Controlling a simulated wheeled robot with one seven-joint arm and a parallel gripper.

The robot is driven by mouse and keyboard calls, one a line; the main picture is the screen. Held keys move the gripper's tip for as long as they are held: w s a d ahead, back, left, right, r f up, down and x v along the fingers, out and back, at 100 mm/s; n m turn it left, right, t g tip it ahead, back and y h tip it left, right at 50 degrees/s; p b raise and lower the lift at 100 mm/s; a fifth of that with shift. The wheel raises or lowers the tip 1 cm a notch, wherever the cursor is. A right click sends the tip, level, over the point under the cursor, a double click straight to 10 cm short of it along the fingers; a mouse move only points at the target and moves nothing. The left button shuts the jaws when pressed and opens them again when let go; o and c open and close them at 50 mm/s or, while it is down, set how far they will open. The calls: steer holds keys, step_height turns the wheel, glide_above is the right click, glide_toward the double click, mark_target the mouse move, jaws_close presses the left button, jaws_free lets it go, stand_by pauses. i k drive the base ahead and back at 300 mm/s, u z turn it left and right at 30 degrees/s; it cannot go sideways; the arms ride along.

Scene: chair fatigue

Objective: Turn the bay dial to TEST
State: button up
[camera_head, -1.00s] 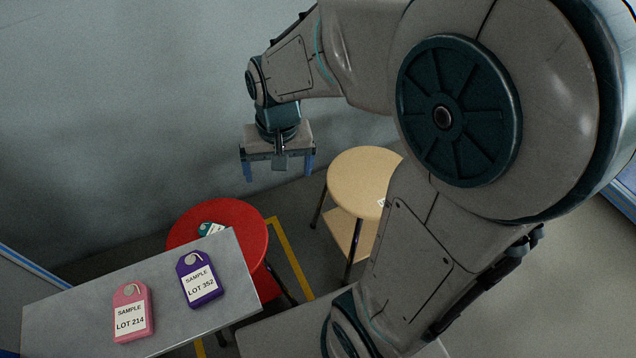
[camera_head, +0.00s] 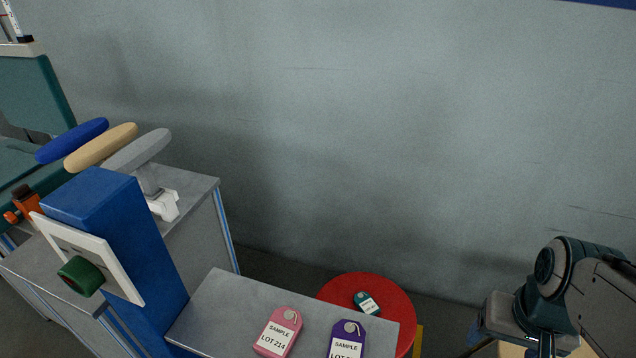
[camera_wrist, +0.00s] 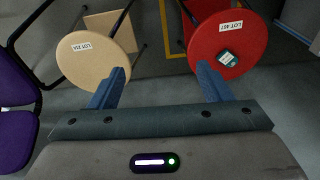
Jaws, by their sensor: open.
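The dial is a dark green knob (camera_head: 80,277) on a white plate (camera_head: 118,265), fixed to a blue post (camera_head: 150,262) at the left of the head view. The plate's markings are too small and angled to read, so I cannot tell the dial's setting. My gripper (camera_wrist: 160,72) is open and empty, its two blue fingers apart in the wrist view. In the head view it hangs at the lower right, far from the dial. The dial is not in the wrist view.
A grey table with pink (camera_head: 278,331) and purple (camera_head: 347,340) sample tags stands right of the post. A red stool (camera_head: 393,308) holds a teal tag (camera_head: 367,303). A pale stool (camera_wrist: 93,62) and a purple chair (camera_wrist: 15,105) are near my gripper. Padded pieces (camera_head: 138,152) stand behind the post.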

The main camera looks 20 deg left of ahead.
mark_target(80, 274)
steer(key=k, duration=1)
steer(key=z, duration=1.55)
steer(key=i, duration=1.15)
steer(key=u, duration=4.1)
steer(key=i, duration=1)
steer(key=u, duration=0.05)
